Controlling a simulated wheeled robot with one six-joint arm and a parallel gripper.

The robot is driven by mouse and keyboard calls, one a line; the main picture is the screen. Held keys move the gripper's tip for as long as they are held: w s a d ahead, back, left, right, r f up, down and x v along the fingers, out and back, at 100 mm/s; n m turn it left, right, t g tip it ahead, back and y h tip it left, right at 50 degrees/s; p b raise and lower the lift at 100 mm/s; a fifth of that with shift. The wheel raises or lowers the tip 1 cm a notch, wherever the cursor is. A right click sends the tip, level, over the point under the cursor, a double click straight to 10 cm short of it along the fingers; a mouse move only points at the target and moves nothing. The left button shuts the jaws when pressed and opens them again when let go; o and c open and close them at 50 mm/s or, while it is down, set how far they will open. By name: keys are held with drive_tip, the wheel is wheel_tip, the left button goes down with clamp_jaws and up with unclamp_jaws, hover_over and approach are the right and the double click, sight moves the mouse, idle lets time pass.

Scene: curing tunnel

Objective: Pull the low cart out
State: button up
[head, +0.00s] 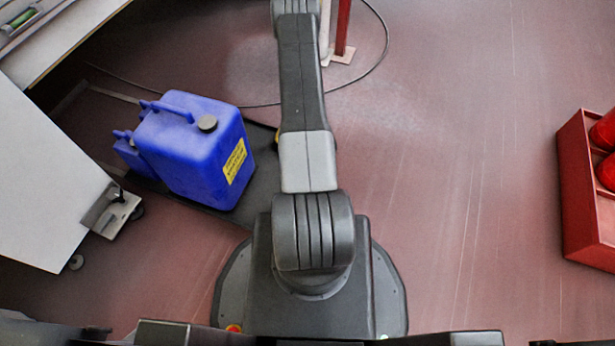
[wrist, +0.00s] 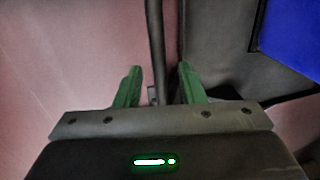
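The low cart (head: 263,160) is a dark flat deck close to the floor, left of my arm in the head view. Two blue canisters (head: 192,145) stand on it, the larger with a black cap and yellow label. My arm hides the cart's right side. In the wrist view the dark deck (wrist: 215,55) lies at upper right with a blue canister (wrist: 295,35) on it. My gripper (wrist: 159,70) has green fingers set apart. A dark bar (wrist: 156,45) runs between them in the picture, touching neither finger. The gripper's tips are hidden in the head view.
A white panel or table (head: 45,185) with a caster foot stands at the left, close to the cart. A red crate (head: 590,215) with red items is at the right. A red post (head: 343,30) and a cable are at the top.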

wheel_tip(320, 180, up, 13)
drive_tip(key=d+p, duration=0.2)
drive_tip(key=p, duration=0.2)
drive_tip(key=shift+s+d+r+p, duration=0.2)
drive_tip(key=shift+s+d+p, duration=0.05)
drive_tip(key=shift+s+p, duration=0.15)
drive_tip(key=shift+f, duration=0.1)
drive_tip(key=f+b, duration=0.1)
drive_tip(key=f, duration=0.3)
drive_tip(key=a+f+b, duration=0.1)
drive_tip(key=f+b, duration=0.1)
drive_tip(key=f, duration=0.3)
drive_tip(key=a+f+b, duration=0.1)
drive_tip(key=f+b, duration=0.1)
drive_tip(key=f, duration=0.2)
drive_tip(key=shift+w+a+f, duration=0.25)
drive_tip(key=shift+w+f, duration=0.05)
drive_tip(key=shift+w, duration=0.1)
drive_tip(key=shift+a, duration=0.15)
drive_tip(key=shift+r, duration=0.1)
